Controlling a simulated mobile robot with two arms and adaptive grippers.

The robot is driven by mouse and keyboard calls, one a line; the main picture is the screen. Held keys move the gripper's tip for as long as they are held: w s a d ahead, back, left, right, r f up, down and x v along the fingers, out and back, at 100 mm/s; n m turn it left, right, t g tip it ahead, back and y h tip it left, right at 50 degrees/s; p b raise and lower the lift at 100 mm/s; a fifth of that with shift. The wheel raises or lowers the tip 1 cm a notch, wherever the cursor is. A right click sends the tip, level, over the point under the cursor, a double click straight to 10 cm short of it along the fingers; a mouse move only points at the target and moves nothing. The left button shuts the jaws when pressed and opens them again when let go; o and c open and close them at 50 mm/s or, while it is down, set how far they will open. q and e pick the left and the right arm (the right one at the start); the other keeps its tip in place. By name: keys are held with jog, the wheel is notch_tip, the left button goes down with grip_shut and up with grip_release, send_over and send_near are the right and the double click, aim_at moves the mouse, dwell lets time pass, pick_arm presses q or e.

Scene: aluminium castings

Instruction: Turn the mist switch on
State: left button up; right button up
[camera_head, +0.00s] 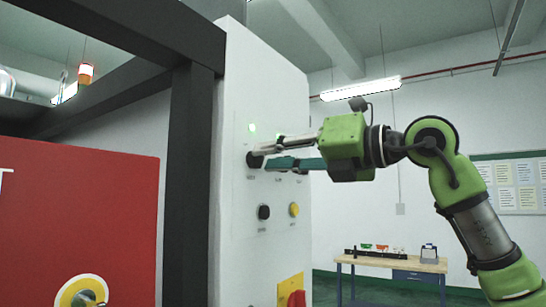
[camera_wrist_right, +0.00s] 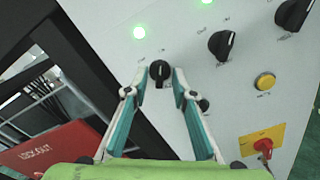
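A white control panel (camera_head: 235,80) carries several switches; their labels are too small to read, so I cannot tell which is the mist switch. My right gripper (camera_head: 268,158) is at the panel's upper row. In the wrist view its two teal-and-white fingers (camera_wrist_right: 160,78) stand apart, one on each side of a black rotary knob (camera_wrist_right: 160,71). I cannot tell whether the fingertips touch the knob. Two more black knobs, a middle one (camera_wrist_right: 221,44) and a far right one (camera_wrist_right: 293,14), continue the row. My left gripper is out of view.
Below the row are a black button (camera_head: 263,212), a yellow button (camera_head: 294,209) and a red switch on a yellow plate (camera_head: 292,294). A green lamp (camera_wrist_right: 139,32) is lit above the knob. A dark frame post (camera_head: 190,180) and a red lockout board (camera_head: 80,220) stand left.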

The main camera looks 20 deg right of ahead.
jog(key=v, duration=1.1)
jog(key=shift+s+d, duration=0.25)
jog(key=shift+d, duration=0.05)
